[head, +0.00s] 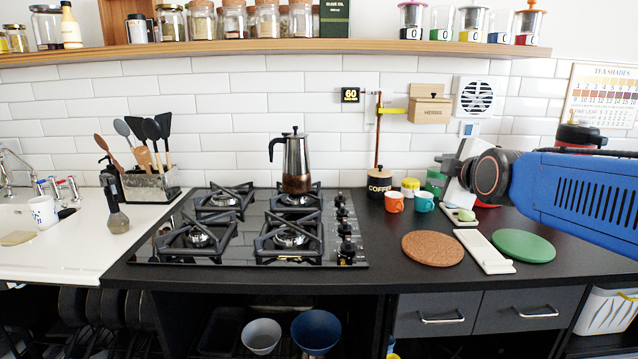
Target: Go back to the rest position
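My blue arm reaches in from the right edge in the head view. My gripper (450,172) is at its end, above the back right of the black counter, close to the green canister and just right of the teal mug. Its fingers are small and partly hidden, so I cannot tell whether they are open or shut, and I see nothing clearly held. A steel moka pot (296,162) stands upright on the rear right burner of the gas hob (250,258), well left of my gripper.
An orange mug (394,202), a teal mug (424,201) and a coffee canister (379,183) stand left of my gripper. A cork mat (433,249), white tray (484,251) and green mat (523,246) lie in front. A shelf (270,46) runs above.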

